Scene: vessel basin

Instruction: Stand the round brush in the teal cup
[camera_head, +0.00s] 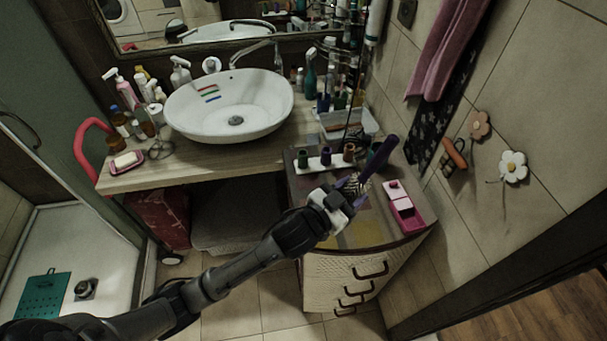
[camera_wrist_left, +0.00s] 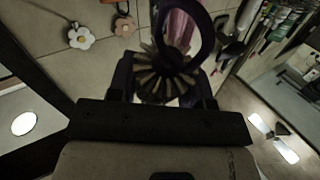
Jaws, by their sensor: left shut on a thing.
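My left gripper (camera_head: 345,193) is shut on the round brush, above the drawer cabinet's top. The brush's dark purple handle (camera_head: 380,155) slants up to the right from the gripper, and its bristles (camera_head: 354,184) show at the jaws. In the left wrist view the bristle head (camera_wrist_left: 166,82) fans out between the fingers. I cannot tell which is the teal cup. My right gripper is out of view.
A white basket (camera_head: 347,127) with bottles stands behind the cups. The basin (camera_head: 230,105) is on the wooden counter to the left. A tiled wall closes the right side.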

